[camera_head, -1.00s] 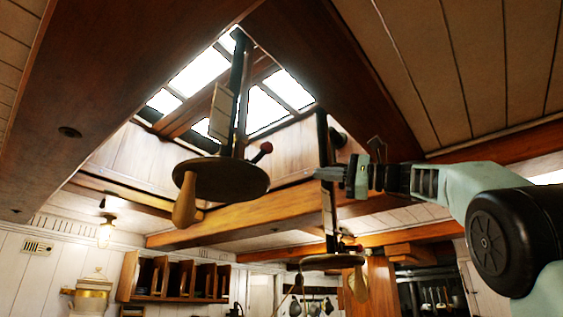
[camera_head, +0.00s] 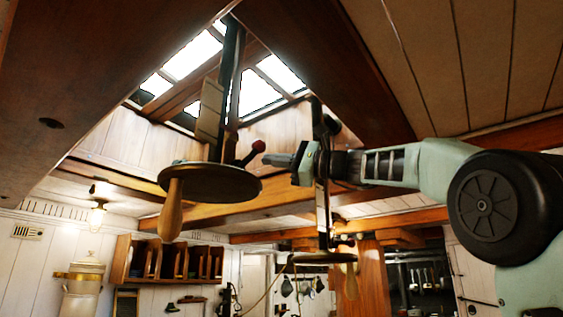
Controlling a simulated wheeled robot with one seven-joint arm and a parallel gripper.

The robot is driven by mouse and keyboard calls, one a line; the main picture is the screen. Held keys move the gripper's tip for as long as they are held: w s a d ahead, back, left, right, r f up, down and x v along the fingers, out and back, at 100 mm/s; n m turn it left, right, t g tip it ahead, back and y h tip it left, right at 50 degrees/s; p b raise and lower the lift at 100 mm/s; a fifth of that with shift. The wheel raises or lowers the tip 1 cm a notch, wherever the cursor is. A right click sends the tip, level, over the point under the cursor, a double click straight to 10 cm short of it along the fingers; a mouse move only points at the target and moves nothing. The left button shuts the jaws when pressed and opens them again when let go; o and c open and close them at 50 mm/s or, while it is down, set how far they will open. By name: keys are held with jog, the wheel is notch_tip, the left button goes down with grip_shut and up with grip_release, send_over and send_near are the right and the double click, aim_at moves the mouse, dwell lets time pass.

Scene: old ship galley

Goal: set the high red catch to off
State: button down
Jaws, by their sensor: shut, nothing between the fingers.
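The red catch (camera_head: 258,147) is a small dark lever with a red knob at its end. It sits just above the right side of a round wooden disc (camera_head: 208,184), which hangs from a dark post under the skylight and has a wooden handle (camera_head: 171,210) below it. The lever tilts up to the right. My gripper (camera_head: 272,160) comes in from the right, shut and empty, its fingertips pointing left. In the picture the tips are close beside and slightly below the red knob. I cannot tell whether they touch it.
A second post with a disc (camera_head: 316,259) and handle hangs farther back, partly behind my gripper. A wooden beam (camera_head: 35,90) runs overhead at left. A wall rack (camera_head: 168,260), a lamp (camera_head: 97,215) and hanging utensils (camera_head: 425,278) are far back.

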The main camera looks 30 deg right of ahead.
jog(key=shift+s+a+r, duration=0.1)
jog(key=shift+s+a, duration=0.05)
jog(key=shift+s, duration=0.05)
jog(key=shift+s+a+r+n+g, duration=0.25)
jog(key=shift+a+r+n+g, duration=0.35)
jog(key=shift+n, duration=0.4)
jog(key=shift+r, duration=0.1)
